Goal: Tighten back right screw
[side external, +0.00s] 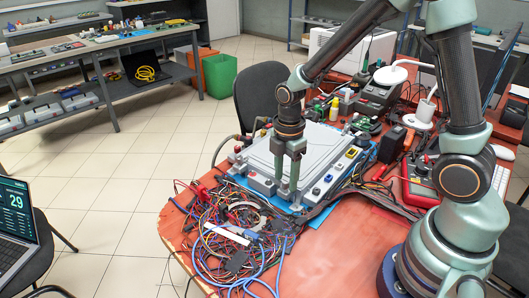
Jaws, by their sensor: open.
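A grey box-like unit (318,150) with a raised flat lid lies on a blue mat (325,213) on the red table. Small knobs and fittings line its edges, with a yellow one (352,152) at its right side. My gripper (288,196) points down at the unit's near edge, with its fingertips low beside the fittings there. It is open and I see nothing held in it. The screws are too small to tell apart, and the back right screw cannot be made out. My arm hides part of the unit's left and far side.
Tangled cables (235,235) cover the table's near left. Black hoses (345,192) run along the unit's right side. A red multimeter (420,180) and a white lamp (391,75) stand to the right. Bare table (335,255) shows in front.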

